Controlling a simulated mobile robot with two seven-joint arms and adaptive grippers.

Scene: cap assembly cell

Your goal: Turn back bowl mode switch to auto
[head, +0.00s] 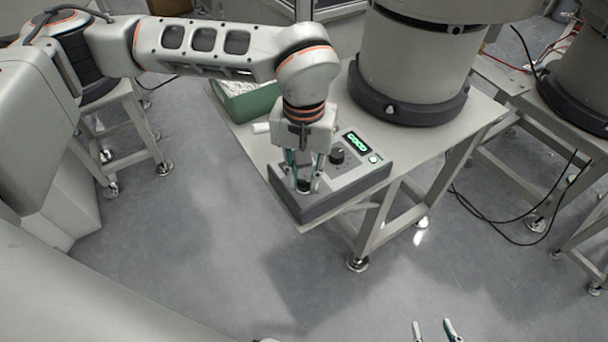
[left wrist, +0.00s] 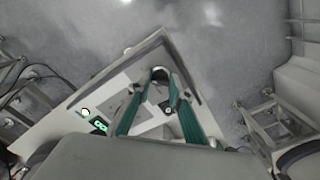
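A grey control box (head: 349,184) sits at the front corner of the table. A dark round knob (head: 304,186) is near its front left end; it also shows in the left wrist view (left wrist: 160,74). My left gripper (head: 304,182) points down over this knob, its teal fingers on either side of it. I cannot tell whether the fingertips touch it. The knob's markings and setting are not readable. A second black knob (head: 337,156) stands clear of the fingers. My right gripper (head: 433,331) shows only its fingertips at the bottom edge, apart and with nothing between them.
The box has a lit green display (head: 356,142) and a round green-lit button (head: 374,159). A green bin (head: 248,106) with pale contents and a large bowl-like machine (head: 415,70) stand behind it on the table (head: 440,140). Open floor lies in front.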

